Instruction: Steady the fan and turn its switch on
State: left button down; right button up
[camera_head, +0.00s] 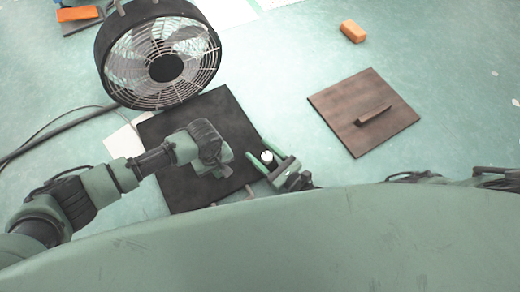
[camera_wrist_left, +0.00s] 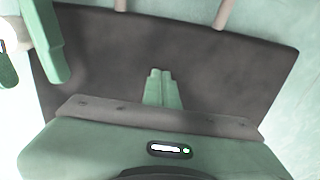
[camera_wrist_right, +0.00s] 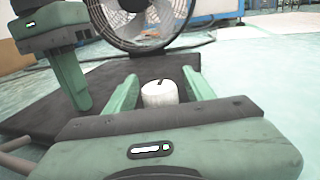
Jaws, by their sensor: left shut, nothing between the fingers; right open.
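The fan (camera_head: 150,62), round with a dark rim and a wire grille, stands at the upper left of the head view. It also shows at the top of the right wrist view (camera_wrist_right: 140,22). A dark square board (camera_head: 170,178) lies in front of it. A white knob (camera_wrist_right: 160,94) with a dark mark on top sits between the fingers of my right gripper (camera_head: 257,148), which is open. The knob shows small in the head view (camera_head: 267,157). My left gripper (camera_wrist_left: 163,75) is shut and empty over the board. I cannot tell whether the right fingers touch the knob.
A brown board (camera_head: 350,110) with a raised bar lies at the right. An orange block (camera_head: 353,31) lies behind it, and another (camera_head: 77,14) is at the top left. A dark cable (camera_head: 60,130) runs left from the fan.

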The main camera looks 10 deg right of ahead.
jog(key=shift+w+a, duration=0.15)
jog(key=shift+w, duration=0.1)
grip_shut()
jog(key=shift+d+m+t+h, duration=0.2)
jog(key=shift+m+t+h, duration=0.55)
jog(key=shift+h, duration=0.35)
grip_release()
